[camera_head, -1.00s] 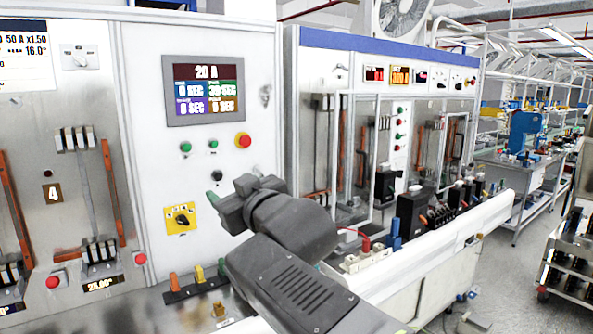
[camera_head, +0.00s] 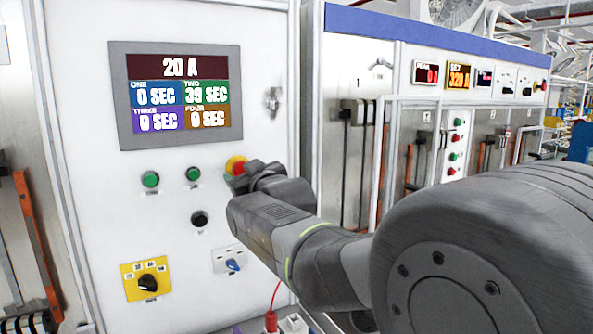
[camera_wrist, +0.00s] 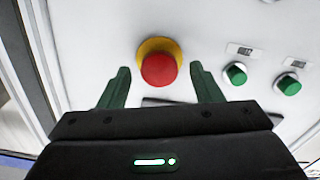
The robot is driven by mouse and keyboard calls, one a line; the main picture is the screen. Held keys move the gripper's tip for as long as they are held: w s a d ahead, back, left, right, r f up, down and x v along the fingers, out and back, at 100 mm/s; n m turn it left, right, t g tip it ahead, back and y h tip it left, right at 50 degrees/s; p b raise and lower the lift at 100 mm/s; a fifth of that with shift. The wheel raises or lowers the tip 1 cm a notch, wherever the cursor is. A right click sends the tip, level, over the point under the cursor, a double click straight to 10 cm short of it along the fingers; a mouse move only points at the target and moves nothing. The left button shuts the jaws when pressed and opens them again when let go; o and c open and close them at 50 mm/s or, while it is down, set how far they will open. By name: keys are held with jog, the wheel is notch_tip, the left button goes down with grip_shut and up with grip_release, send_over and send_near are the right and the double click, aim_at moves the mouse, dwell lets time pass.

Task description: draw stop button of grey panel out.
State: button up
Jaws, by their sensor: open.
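The stop button is a round red knob on a yellow ring. It shows in the head view (camera_head: 237,165), below and right of the display on the pale grey panel (camera_head: 85,200), partly hidden by my gripper (camera_head: 254,174). In the wrist view the stop button (camera_wrist: 159,68) is centred between the green fingertips of my gripper (camera_wrist: 160,78). The fingers are open, one on each side of the knob, with gaps on both sides. I see no contact. How deep the tips reach towards the panel is hard to tell.
Two green buttons (camera_head: 172,177) and a black button (camera_head: 200,219) lie left of my gripper. The display (camera_head: 180,95) is above. A second test bench (camera_head: 350,75) stands at the right.

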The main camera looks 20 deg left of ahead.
jog(key=shift+w+a, duration=0.15)
jog(key=shift+w, duration=0.05)
grip_shut()
jog(key=shift+b+v, duration=0.75)
jog(key=shift+v, duration=0.15)
jog(key=shift+f, duration=0.1)
grip_release()
